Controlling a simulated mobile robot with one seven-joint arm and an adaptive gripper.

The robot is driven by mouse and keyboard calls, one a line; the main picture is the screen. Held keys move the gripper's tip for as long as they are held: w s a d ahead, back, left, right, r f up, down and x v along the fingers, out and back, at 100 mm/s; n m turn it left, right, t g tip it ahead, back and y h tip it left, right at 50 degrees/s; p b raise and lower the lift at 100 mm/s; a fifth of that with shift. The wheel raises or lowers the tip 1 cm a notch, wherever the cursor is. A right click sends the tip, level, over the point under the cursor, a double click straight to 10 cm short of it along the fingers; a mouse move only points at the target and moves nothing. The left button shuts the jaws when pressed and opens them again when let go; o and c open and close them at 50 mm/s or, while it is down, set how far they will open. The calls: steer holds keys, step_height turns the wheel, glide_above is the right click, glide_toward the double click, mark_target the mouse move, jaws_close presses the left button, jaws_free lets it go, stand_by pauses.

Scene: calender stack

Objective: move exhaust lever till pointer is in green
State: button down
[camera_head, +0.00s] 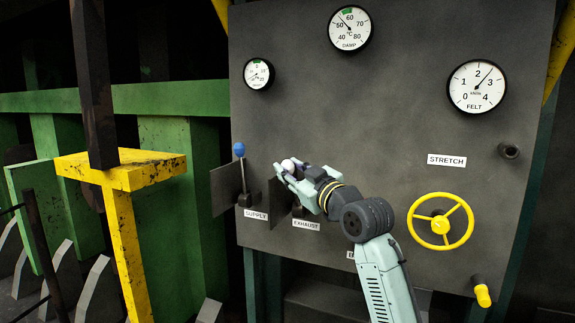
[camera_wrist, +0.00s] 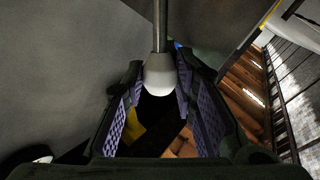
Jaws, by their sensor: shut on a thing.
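The exhaust lever has a white ball knob (camera_head: 288,165) and stands above the EXHAUST label (camera_head: 306,224). My gripper (camera_head: 283,174) is shut on this knob. In the wrist view, the white knob (camera_wrist: 160,75) sits between the purple finger pads, with the metal rod (camera_wrist: 160,25) running up from it. My fingers and arm hide most of the lever in the head view. The DAMP gauge (camera_head: 350,35) has a green band at its top; its pointer leans up-left, outside the green. A smaller gauge (camera_head: 258,74) also has a green mark; its pointer is too small to read surely.
The blue-knobbed supply lever (camera_head: 239,150) stands left of my gripper, with thin guard plates (camera_head: 225,188) beside the levers. To the right are the FELT gauge (camera_head: 477,86), a yellow handwheel (camera_head: 441,221) and a yellow-handled crank (camera_head: 482,294). A yellow post (camera_head: 122,235) stands at left.

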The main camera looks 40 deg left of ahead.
steer(key=shift+w+r, duration=0.15)
steer(key=shift+w, duration=0.05)
steer(key=c, duration=1.3)
jaws_free()
steer(key=v, duration=1.2)
